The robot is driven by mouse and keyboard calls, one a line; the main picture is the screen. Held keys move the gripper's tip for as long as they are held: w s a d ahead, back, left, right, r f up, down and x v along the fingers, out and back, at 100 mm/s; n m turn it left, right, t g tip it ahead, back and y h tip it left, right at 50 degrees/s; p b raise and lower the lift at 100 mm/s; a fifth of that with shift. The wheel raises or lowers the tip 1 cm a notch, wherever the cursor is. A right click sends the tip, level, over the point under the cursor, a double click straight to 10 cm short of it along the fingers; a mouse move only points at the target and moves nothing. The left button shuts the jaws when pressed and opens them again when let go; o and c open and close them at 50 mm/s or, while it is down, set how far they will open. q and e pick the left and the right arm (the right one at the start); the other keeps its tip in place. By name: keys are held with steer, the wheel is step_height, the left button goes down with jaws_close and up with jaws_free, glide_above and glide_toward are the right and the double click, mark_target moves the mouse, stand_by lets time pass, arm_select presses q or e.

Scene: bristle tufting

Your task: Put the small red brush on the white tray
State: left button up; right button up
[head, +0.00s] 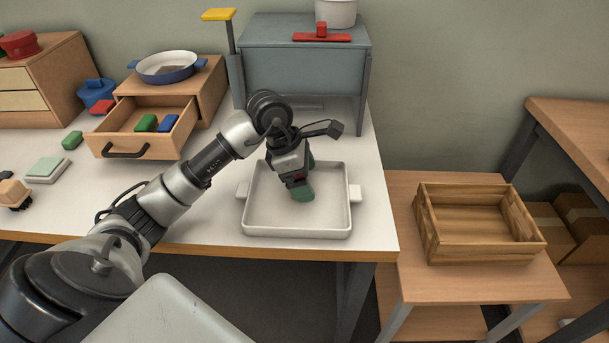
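The white tray (262,215) lies near the front right of the white table, with a handle block on each side. The floor of it that I can see is bare. My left gripper (307,177) points down over the tray, its green fingertips apart. A small dark red patch shows at the gripper; I cannot tell if it is part of it. A small red block-like thing (102,106), possibly the red brush, lies at the back left beside the open drawer (150,143), well away from the gripper. My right gripper is not in view.
The open drawer holds a green block (146,123) and another green and blue piece. A blue-rimmed pan (166,67) stands on its cabinet. A grey machine (300,70) stands behind the tray. A wooden crate (480,222) sits on a lower table at right.

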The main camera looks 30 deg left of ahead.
arm_select(q)
steer(key=shift+o, duration=0.7)
steer(key=shift+r, duration=0.1)
steer(key=p+v, duration=0.1)
steer(key=v, duration=1.1)
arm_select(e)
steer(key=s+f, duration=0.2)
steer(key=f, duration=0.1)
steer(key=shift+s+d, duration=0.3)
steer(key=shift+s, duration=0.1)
arm_select(q)
steer(key=shift+s, duration=0.1)
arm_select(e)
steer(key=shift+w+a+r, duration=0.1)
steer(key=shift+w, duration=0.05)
